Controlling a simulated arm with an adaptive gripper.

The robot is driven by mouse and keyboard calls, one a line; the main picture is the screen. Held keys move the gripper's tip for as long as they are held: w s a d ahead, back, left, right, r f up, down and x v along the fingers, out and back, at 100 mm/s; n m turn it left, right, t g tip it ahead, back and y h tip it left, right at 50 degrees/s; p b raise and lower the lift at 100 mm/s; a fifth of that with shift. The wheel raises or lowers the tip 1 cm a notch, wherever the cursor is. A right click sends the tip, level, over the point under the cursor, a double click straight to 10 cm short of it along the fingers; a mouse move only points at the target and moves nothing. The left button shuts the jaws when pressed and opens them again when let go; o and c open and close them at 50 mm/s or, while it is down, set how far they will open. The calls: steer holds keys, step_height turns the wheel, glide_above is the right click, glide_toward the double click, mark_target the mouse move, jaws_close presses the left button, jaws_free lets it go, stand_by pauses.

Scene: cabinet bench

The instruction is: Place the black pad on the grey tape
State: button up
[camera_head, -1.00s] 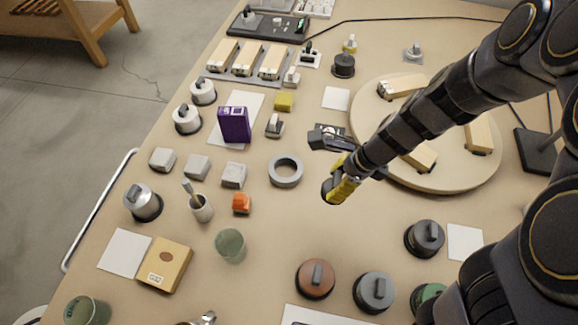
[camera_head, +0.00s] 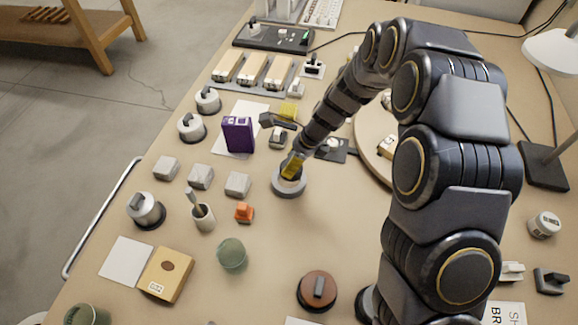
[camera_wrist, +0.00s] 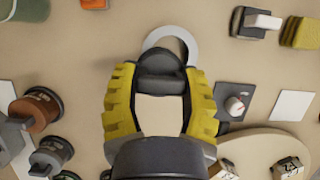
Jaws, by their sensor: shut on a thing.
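My gripper (camera_head: 291,168) points down over the grey tape (camera_head: 289,193), a ring lying flat on the bench. In the wrist view the two yellow fingers of my gripper (camera_wrist: 160,88) are shut on the black pad (camera_wrist: 160,66), a round dark piece with a raised ridge. The pad overlaps the near part of the tape (camera_wrist: 191,43) in that view, and the far and right rim of the ring shows beyond it. In the head view the fingers largely hide the pad. I cannot tell whether the pad touches the tape.
An orange block (camera_head: 244,212) and a grey block (camera_head: 237,184) stand left of the tape. A purple box (camera_head: 238,134) stands behind, to the left. A dark plate with a light knob (camera_wrist: 236,105) lies near the round turntable (camera_wrist: 262,142). Bench in front of the tape is clear.

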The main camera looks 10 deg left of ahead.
steer(key=shift+w+a+f, duration=0.3)
steer(key=shift+w+f, duration=0.2)
steer(key=shift+f, duration=0.25)
steer(key=shift+w+a+f, duration=0.25)
steer(key=shift+w+f, duration=0.25)
steer(key=shift+f, duration=1.6)
steer(key=o, duration=1)
steer(key=shift+f, duration=0.15)
steer(key=shift+c, duration=0.2)
steer(key=v, duration=1.2)
steer(key=shift+s+r, duration=0.1)
steer(key=shift+r, duration=0.15)
